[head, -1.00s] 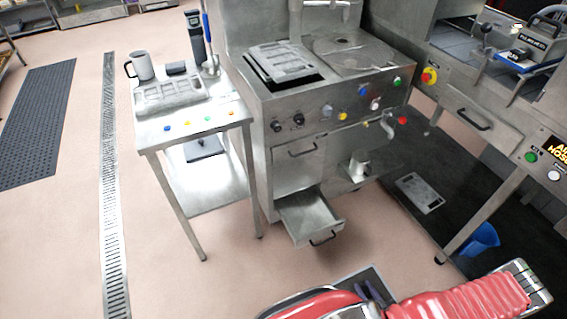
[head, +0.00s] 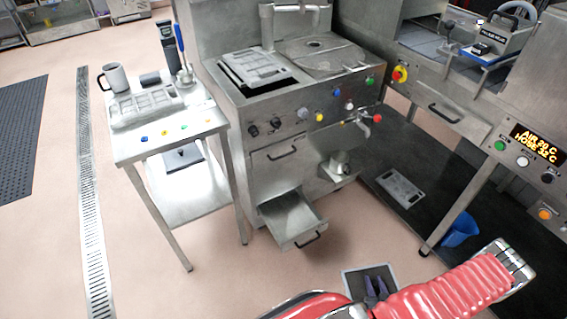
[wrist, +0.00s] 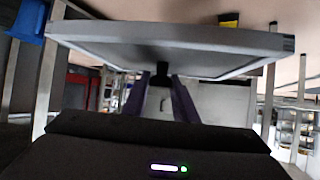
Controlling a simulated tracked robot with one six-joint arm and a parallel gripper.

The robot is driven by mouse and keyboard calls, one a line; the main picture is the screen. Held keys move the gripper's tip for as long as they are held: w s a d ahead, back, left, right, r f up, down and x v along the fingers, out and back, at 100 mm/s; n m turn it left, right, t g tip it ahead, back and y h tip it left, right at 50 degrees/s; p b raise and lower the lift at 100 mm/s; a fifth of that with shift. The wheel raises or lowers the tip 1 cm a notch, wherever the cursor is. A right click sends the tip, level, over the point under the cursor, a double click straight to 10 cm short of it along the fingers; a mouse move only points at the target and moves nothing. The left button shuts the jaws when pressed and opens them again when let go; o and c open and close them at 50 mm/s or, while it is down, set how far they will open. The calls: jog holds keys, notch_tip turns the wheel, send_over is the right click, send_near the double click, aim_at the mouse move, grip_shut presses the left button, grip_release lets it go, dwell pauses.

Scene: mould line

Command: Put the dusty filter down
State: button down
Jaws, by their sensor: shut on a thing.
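The dusty filter, a flat dark grey panel with a pale frame, shows low in the middle of the head view (head: 352,284) and across the top of the wrist view (wrist: 170,36). My gripper (head: 375,284) is shut on it with its purple fingers. In the wrist view the fingers (wrist: 162,80) close around a small dark part at the panel's near edge. In the head view the filter appears over the pink floor, in front of the open drawer (head: 292,221). My red-sleeved arm hides the area to its lower right.
A steel side table (head: 168,148) at left carries a mould tray (head: 150,104), a mug (head: 115,77) and tools. The steel machine (head: 290,120) stands beside it. A blue bucket (head: 460,230) and a pale plate (head: 400,188) are on the dark mat at right.

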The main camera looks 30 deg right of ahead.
jog(key=w+d+r, duration=0.3)
jog(key=w+r, duration=0.4)
jog(key=w+d+r, duration=0.3)
jog(key=w+r, duration=0.4)
jog(key=w+a+r, duration=0.3)
jog(key=w+r, duration=0.4)
jog(key=w+a+r, duration=0.4)
jog(key=w+r, duration=0.3)
jog(key=w+a+r+n+t+y, duration=0.1)
jog(key=w+a+r+n+y, duration=0.1)
jog(key=w+a+r, duration=1.15)
jog(key=a+r+n+y, duration=0.1)
jog(key=a+r, duration=0.3)
jog(key=a, duration=0.3)
jog(key=w+a+r+n+y, duration=0.1)
jog(key=a+r, duration=0.2)
jog(key=a, duration=0.4)
jog(key=w+a+r+n+y, duration=0.1)
jog(key=a+r, duration=0.3)
jog(key=a, duration=0.4)
jog(key=shift+r+n+t+y, duration=0.4)
jog(key=shift+n+y, duration=0.1)
jog(key=shift+y, duration=0.1)
jog(key=shift+d, duration=0.15)
